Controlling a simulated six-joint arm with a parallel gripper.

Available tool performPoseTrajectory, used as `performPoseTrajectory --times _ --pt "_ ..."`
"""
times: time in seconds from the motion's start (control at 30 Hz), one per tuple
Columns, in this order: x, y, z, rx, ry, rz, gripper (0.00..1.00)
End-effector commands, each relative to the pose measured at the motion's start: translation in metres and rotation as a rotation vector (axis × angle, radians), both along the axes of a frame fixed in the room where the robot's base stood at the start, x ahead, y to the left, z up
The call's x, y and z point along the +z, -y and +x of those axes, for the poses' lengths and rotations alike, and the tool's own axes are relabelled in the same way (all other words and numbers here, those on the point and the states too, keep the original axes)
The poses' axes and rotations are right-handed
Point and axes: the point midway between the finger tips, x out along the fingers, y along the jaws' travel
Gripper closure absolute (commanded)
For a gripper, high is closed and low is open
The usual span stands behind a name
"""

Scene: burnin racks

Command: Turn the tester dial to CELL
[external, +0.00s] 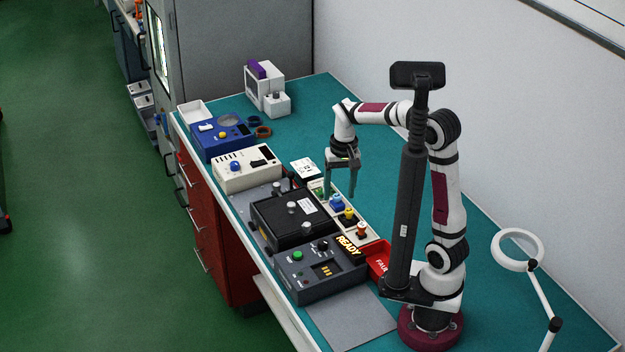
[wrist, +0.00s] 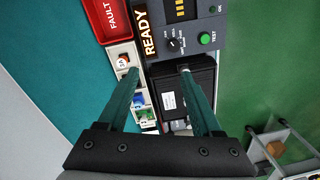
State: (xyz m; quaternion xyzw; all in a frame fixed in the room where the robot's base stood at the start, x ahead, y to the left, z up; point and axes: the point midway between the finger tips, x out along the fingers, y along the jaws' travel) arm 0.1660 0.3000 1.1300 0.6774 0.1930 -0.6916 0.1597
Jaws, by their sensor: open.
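The tester (external: 318,285) is a dark grey box at the front of the bench in the external view. It has a green button, a small window with yellow bars and a black dial (external: 322,246). In the wrist view the dial (wrist: 172,44) sits left of the green TEST button (wrist: 205,38). Its white pointer and small labels are too small to read surely. My gripper (external: 339,192) is open, pointing down over the strip of coloured plugs behind the tester, apart from the dial. In the wrist view my gripper (wrist: 159,72) has nothing between its fingertips.
A black lidded box (external: 290,220) stands beside the tester. A READY sign (external: 347,245) and red FAULT tray (external: 378,262) adjoin it. A strip holds coloured plugs (external: 348,214). A cream box (external: 247,170) and blue box (external: 222,138) stand farther back. The right bench is mostly clear.

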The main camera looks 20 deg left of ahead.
Motion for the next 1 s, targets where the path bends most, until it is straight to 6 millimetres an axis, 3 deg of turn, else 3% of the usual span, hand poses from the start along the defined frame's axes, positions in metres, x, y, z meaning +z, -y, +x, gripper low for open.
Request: performPoseTrajectory --times 0.03,0.1,0.23,0.5,0.63,0.8,1.0 --pt "-0.003 -0.016 -0.010 0.050 0.004 -0.002 0.34" --pt "-0.007 -0.028 -0.018 0.084 0.009 -0.003 0.34" --pt "-0.027 -0.030 -0.019 0.087 0.008 -0.005 0.34" --pt "-0.108 -0.031 -0.021 0.086 0.007 -0.007 0.34" --pt "-0.138 -0.033 -0.022 0.086 0.007 -0.004 0.34" --pt "-0.157 -0.034 -0.022 0.086 0.009 -0.002 0.34" --pt "-0.163 -0.034 -0.022 0.084 0.009 -0.001 0.34"
